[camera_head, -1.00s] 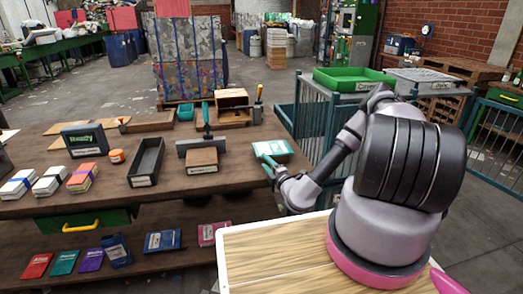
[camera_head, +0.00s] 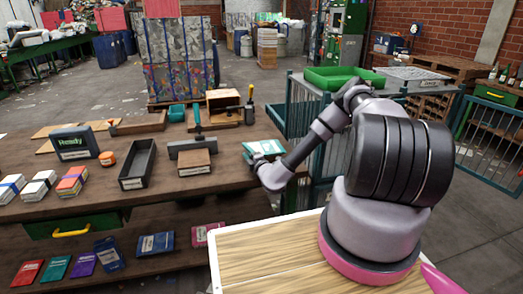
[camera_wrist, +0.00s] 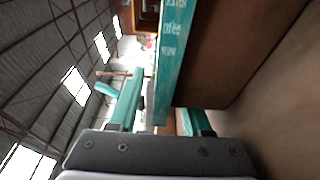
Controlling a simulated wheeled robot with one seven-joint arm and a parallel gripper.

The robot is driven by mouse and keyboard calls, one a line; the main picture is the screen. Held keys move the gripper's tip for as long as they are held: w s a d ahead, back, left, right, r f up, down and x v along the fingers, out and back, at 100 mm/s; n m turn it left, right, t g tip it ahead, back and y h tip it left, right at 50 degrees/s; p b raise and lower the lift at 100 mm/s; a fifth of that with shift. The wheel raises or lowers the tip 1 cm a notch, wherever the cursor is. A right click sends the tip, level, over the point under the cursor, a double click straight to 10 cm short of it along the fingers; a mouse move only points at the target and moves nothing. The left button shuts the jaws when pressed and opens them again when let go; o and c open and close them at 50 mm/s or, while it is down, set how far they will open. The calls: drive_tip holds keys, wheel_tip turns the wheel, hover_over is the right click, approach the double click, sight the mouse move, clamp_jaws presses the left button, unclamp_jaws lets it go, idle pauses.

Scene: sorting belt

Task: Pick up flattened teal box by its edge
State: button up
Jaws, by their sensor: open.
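The flattened teal box (camera_head: 265,147) lies at the right end of the wooden table, with a pale printed top. In the wrist view the box (camera_wrist: 176,50) shows edge-on as a narrow teal band with white lettering. My gripper (camera_head: 253,157) is at the box's left front edge. In the wrist view my gripper (camera_wrist: 160,100) is open, with one teal finger on each side of the box's near edge. The left finger stands apart from the box; the right finger is partly hidden, and I cannot tell whether it touches.
The wooden table (camera_head: 228,172) holds a black tray (camera_head: 137,165), a small brown box (camera_head: 194,162) and a dark Remdy box (camera_head: 74,143). A green tray (camera_head: 345,78) sits behind my arm. Teal railings stand to the right.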

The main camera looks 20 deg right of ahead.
drive_tip(key=shift+c, duration=0.3)
clamp_jaws()
